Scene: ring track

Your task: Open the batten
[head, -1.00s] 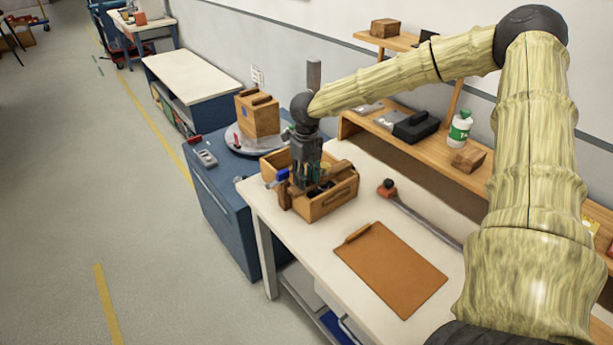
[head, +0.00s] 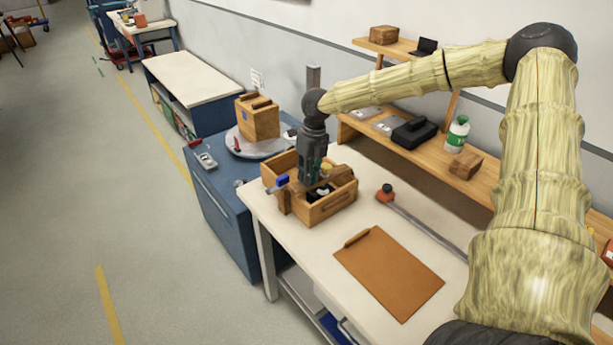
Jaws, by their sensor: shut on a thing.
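A wooden piece that may be the batten (head: 341,174) shows at the box's right side, beside my gripper. Another upright wooden piece (head: 284,201) shows at the left front. I cannot tell how these pieces join. Blue-handled, black, white and yellow items show in the box.
A brown board (head: 389,272) lies flat on the workbench. A grey bar with a red and black end (head: 386,193) lies behind it. A blue cabinet (head: 225,213) stands left, with a wooden case (head: 257,118) on a round plate. A wooden shelf with a bottle (head: 457,133) runs along the wall.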

